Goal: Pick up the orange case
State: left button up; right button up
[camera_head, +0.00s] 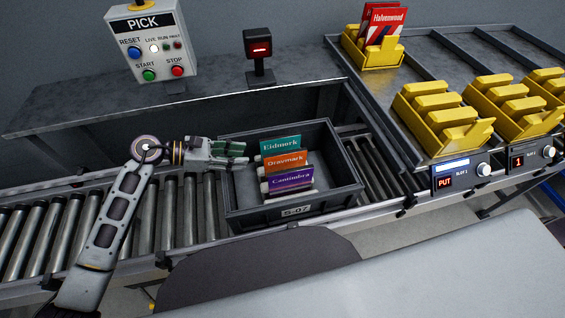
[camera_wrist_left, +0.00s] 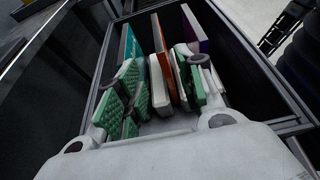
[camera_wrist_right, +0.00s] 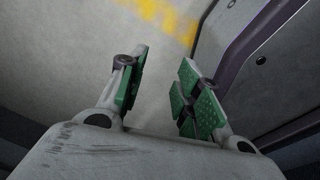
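The orange case (camera_head: 286,162), labelled "Oravmark", stands in the dark grey tote (camera_head: 236,204) between the teal case (camera_head: 281,145) and the purple case (camera_head: 291,180). My left gripper (camera_head: 238,150) is open at the tote's upper left edge, beside the cases. In the left wrist view the orange case (camera_wrist_left: 162,42) shows beyond and between the open fingers, partly hidden by the finger on the right. I cannot tell whether any finger touches it. My right gripper (camera_wrist_right: 157,88) is open and empty, over bare floor.
The tote sits on a roller conveyor (camera_head: 148,215). Behind it stand a PICK control box (camera_head: 148,45) and a small device with a red light (camera_head: 259,48).

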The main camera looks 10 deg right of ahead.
pick_arm(q)
send_near(280, 160)
jog(key=shift+w+d+f, duration=0.65)
jog(key=shift+d+f, duration=0.1)
jog(key=shift+d, duration=0.6)
jog(key=shift+p+x, duration=0.45)
jog(key=shift+x, duration=0.7)
jog(key=shift+f, duration=0.1)
pick_arm(e)
jog(key=shift+s+a+r, duration=0.15)
jog(key=shift+a+r, duration=0.05)
jog(key=shift+r, duration=0.2)
jog(key=shift+s, duration=0.1)
pick_arm(q)
jog(key=shift+d, duration=0.1)
jog(key=shift+s+p+x, duration=0.2)
jog(key=shift+x, duration=0.5)
jog(key=shift+s+p+x, duration=0.15)
jog(key=shift+p+x, duration=0.05)
jog(key=shift+x, duration=1.55)
pick_arm(e)
jog(key=shift+s+a+r, duration=0.25)
jog(key=shift+a+r, duration=0.2)
jog(key=shift+a, duration=0.2)
